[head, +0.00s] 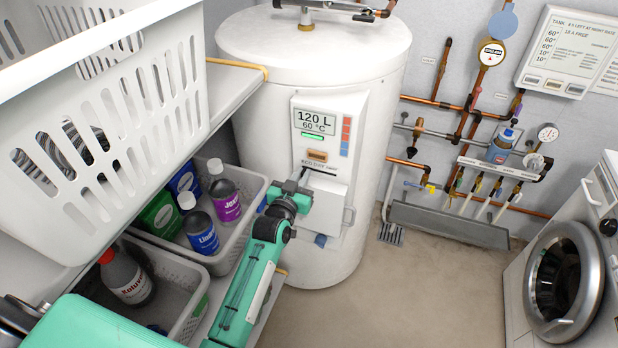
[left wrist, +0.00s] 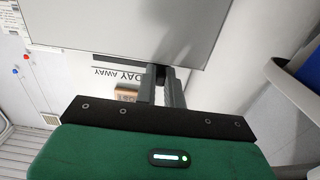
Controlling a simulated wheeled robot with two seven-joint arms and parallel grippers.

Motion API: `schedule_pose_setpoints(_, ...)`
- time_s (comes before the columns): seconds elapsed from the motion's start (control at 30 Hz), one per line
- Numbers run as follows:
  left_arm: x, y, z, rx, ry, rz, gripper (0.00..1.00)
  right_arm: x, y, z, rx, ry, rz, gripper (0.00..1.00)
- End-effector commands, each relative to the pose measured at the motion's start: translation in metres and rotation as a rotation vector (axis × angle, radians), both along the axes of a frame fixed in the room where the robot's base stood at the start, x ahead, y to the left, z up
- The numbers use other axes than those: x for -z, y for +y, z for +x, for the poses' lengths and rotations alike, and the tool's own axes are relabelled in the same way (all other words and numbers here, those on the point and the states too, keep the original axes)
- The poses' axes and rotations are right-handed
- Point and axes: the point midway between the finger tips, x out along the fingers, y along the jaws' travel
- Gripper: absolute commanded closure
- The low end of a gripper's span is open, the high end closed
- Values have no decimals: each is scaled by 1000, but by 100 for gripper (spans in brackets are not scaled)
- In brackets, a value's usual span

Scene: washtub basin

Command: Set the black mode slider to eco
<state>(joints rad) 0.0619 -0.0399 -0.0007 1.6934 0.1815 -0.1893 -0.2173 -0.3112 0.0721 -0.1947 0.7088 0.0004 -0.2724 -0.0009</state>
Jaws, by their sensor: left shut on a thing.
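The white water heater (head: 300,245) carries a control panel (head: 345,115) with a display reading 120 L and 60 °C. An eco, day, away label (head: 327,167) is printed below a brown button (head: 317,156). The label shows upside down in the left wrist view (left wrist: 120,75). My left gripper (head: 304,175) is at the eco end of this label. In the left wrist view its fingers (left wrist: 163,78) are shut on a small dark piece, which looks like the black mode slider (left wrist: 160,74). The fingers hide most of it. My right gripper is not in view.
A white box (head: 325,198) juts out under the label, close to my left gripper. A shelf with a white basket (head: 120,130) and bins of bottles (head: 225,195) stands on the left. Pipes and valves (head: 480,165) and a washing machine (head: 565,280) are on the right.

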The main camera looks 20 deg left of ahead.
Motion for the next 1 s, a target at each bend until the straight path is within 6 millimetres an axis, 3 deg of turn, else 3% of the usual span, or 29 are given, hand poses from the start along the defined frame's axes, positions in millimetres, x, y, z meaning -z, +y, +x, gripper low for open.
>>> schedule_pose_setpoints(0.27,-1,4,0,-5,-1,2,100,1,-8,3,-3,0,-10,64)
schedule_pose_setpoints(0.3,-1,4,0,-5,-1,2,84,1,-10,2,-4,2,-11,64)
schedule_pose_setpoints(0.4,-1,4,0,-5,-1,2,67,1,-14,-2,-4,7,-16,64)
schedule_pose_setpoints(0.77,1,3,-4,-3,1,1,67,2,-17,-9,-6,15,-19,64)
schedule_pose_setpoints(1.0,2,5,-39,-4,0,2,67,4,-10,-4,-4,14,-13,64)
